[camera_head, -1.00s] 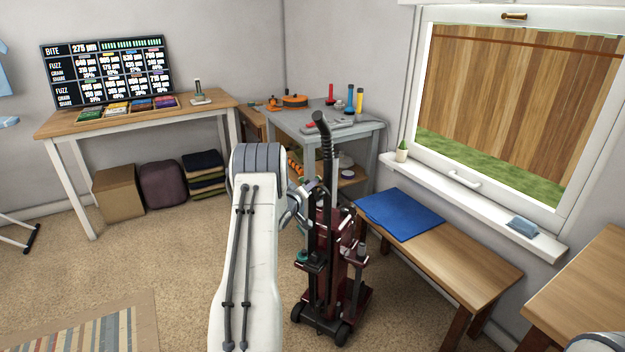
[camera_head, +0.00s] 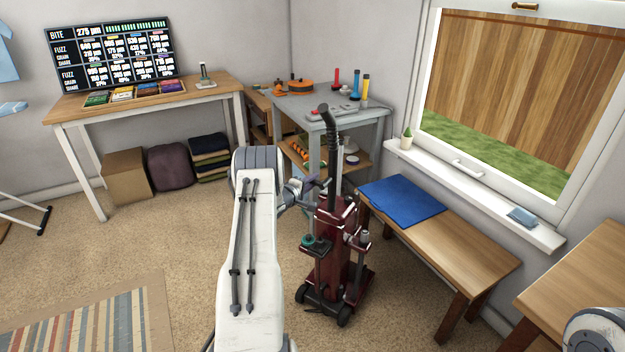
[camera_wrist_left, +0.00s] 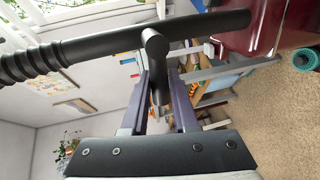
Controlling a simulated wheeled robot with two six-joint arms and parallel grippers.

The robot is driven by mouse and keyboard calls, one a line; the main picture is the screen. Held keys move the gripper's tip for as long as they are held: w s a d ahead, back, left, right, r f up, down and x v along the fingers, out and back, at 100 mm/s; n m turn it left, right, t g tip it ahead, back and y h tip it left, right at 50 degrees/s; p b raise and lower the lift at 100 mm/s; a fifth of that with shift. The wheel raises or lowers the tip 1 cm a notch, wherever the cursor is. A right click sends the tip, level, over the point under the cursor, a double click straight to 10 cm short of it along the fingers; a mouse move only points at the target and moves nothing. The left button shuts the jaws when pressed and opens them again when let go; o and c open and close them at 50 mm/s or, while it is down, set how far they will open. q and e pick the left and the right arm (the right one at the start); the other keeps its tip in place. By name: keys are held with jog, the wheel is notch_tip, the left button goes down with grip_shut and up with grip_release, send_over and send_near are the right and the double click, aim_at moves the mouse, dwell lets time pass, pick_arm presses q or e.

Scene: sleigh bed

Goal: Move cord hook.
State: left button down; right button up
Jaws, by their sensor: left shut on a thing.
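The dark red upright vacuum cleaner (camera_head: 335,240) stands on the carpet in the middle of the head view, with a black ribbed handle (camera_head: 326,130) on top. My left gripper (camera_head: 319,184) is at its upper left side, by the handle tube. In the left wrist view the black cord hook (camera_wrist_left: 154,45) juts from the black tube (camera_wrist_left: 95,45). My left gripper (camera_wrist_left: 160,95) is shut on the hook's stem there. The fingertips are partly hidden in the head view. My right gripper is out of view.
A wooden bench (camera_head: 455,245) with a blue mat (camera_head: 402,201) stands right of the vacuum. A grey table (camera_head: 300,105) with tools is behind it. A striped rug (camera_head: 90,325) lies at front left. Open carpet is left of my arm.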

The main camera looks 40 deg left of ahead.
pick_arm(q)
jog(key=shift+a, duration=0.1)
dwell(0.4)
jog(key=c, duration=0.7)
grip_release()
jog(key=v, duration=1)
jog(key=shift+s, duration=0.3)
